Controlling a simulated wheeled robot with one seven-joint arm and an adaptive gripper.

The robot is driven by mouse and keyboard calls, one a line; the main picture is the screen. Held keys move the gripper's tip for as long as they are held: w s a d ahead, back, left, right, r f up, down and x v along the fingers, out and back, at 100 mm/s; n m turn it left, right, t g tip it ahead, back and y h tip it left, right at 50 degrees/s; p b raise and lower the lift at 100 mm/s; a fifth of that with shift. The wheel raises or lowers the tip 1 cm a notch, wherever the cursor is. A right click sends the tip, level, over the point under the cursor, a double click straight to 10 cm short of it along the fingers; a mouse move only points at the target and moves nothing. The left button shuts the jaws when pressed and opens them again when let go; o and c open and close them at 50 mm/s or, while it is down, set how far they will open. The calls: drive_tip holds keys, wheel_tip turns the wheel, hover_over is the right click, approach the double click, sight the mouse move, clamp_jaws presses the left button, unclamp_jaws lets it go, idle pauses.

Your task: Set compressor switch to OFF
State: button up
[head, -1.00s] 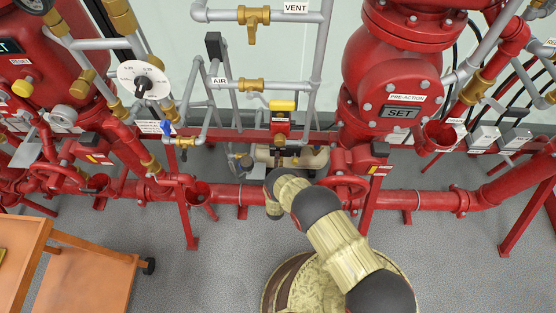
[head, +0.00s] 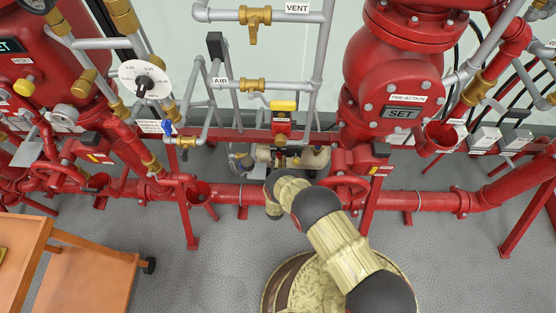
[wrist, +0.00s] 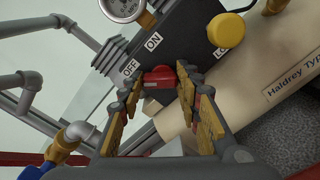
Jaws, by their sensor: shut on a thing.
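The compressor switch is a small red lever (wrist: 158,76) on a dark box (wrist: 185,35) in the wrist view, just below the printed OFF and ON labels. My gripper (wrist: 160,85) has its yellow-and-grey fingers on both sides of the red lever and is shut on it. The fingers hide part of the lever, so its exact setting is hard to tell. In the head view, my arm reaches to the beige compressor tank (head: 318,158) behind the red pipe; the switch is not clear there.
A blue-handled valve (head: 168,128) is left of the compressor in the head view. A red pipe (head: 400,201) runs across in front. An orange cart (head: 90,270) stands at lower left.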

drive_tip(key=shift+f, duration=0.1)
idle(0.3)
drive_tip(key=o, duration=1.2)
drive_tip(key=shift+c, duration=0.2)
drive_tip(key=s, duration=1.2)
drive_tip(key=shift+a, duration=0.2)
